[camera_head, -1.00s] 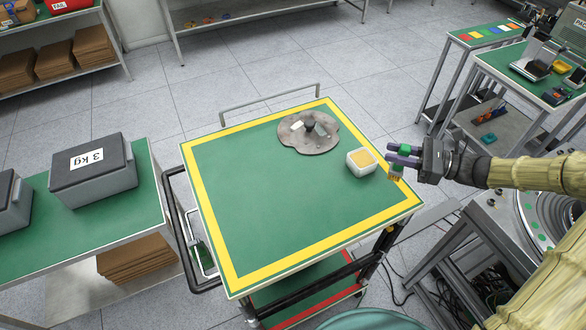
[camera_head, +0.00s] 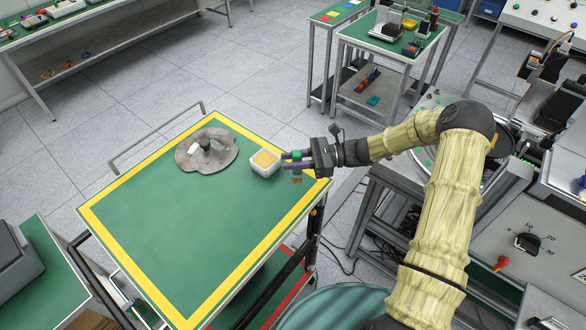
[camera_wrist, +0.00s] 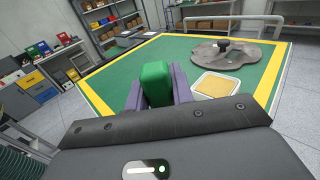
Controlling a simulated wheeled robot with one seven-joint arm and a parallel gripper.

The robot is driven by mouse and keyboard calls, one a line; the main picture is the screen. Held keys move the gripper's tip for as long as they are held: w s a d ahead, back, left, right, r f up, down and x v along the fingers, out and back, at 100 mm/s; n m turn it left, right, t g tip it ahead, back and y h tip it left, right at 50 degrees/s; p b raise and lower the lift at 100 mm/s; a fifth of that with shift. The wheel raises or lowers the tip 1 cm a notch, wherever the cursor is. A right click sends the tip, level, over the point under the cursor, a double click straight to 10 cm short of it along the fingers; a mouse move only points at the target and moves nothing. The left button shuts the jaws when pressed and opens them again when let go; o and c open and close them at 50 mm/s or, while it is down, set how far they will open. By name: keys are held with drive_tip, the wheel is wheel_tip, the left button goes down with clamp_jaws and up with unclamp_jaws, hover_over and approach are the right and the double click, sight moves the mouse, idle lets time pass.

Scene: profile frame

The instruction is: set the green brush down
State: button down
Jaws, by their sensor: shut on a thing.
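My gripper (camera_head: 298,158) is shut on the green brush (camera_head: 297,168) at the right edge of the cart's table top. In the wrist view the brush's green block (camera_wrist: 156,84) sits between my two dark fingers. In the head view its tan bristles point down. I cannot tell if the bristles touch anything. A white square tub (camera_head: 264,163) with a yellowish filling stands on the top, just left of my fingers. The green cart top (camera_head: 180,235) has a yellow border.
A grey, irregular flat piece (camera_head: 207,150) with a dark knob lies at the back of the cart top. The middle and front of the top are clear. A push rail (camera_head: 155,137) runs along the far edge. A side bench (camera_head: 45,265) stands at the left.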

sight(293, 171)
wheel_tip(293, 171, down, 3)
drive_tip(key=shift+s+a+f+p, duration=0.1)
drive_tip(key=shift+p, duration=0.65)
drive_tip(key=shift+f, duration=0.45)
drive_tip(key=shift+f, duration=0.1)
drive_tip(key=c, duration=1.2)
unclamp_jaws()
drive_tip(key=w+d+b, duration=0.1)
drive_tip(key=d+b, duration=0.4)
drive_tip(key=d, duration=0.7)
drive_tip(key=shift+w+r+b, duration=0.3)
drive_tip(key=shift+r+b, duration=0.05)
drive_tip(key=shift+r, duration=0.05)
